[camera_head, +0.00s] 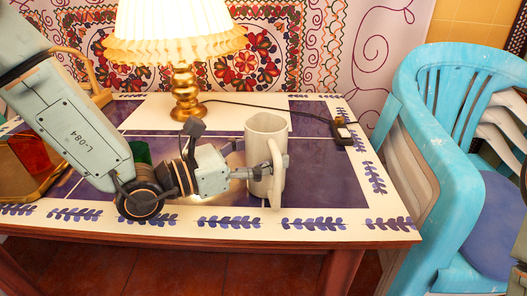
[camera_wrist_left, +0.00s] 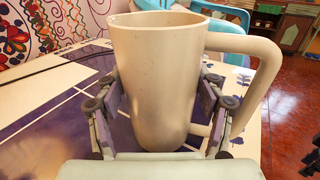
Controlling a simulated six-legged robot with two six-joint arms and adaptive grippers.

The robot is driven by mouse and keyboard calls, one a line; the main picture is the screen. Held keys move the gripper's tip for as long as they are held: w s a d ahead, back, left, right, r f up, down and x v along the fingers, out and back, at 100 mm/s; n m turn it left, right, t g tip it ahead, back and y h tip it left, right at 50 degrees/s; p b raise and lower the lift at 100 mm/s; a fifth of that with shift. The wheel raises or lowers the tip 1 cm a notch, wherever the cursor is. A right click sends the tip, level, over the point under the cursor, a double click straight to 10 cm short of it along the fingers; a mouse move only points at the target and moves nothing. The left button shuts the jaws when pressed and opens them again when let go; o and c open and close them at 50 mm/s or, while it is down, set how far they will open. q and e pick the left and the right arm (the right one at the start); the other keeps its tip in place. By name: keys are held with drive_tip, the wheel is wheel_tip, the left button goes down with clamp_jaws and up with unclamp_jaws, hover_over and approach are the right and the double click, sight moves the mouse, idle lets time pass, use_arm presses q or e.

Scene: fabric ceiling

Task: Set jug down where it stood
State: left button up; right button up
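The jug (camera_head: 265,140) is cream, tall and open-topped, with a large handle. It stands upright over the front right part of the table (camera_head: 215,222); I cannot tell whether its base touches the top. My left gripper (camera_head: 250,172) reaches it from the left. In the left wrist view the jug (camera_wrist_left: 155,75) sits between the two fingers, whose pads meet its sides, with the handle to the right.
A lit lamp (camera_head: 186,95) with a brass base stands behind the jug, its cord running right to a small dark object (camera_head: 342,131). A green cup (camera_head: 140,152) and a tray (camera_head: 45,185) with a red glass (camera_head: 32,152) are left. Blue stacked chairs (camera_head: 445,100) stand right.

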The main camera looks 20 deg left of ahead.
use_arm(q)
drive_tip(key=o, duration=0.5)
idle(0.3)
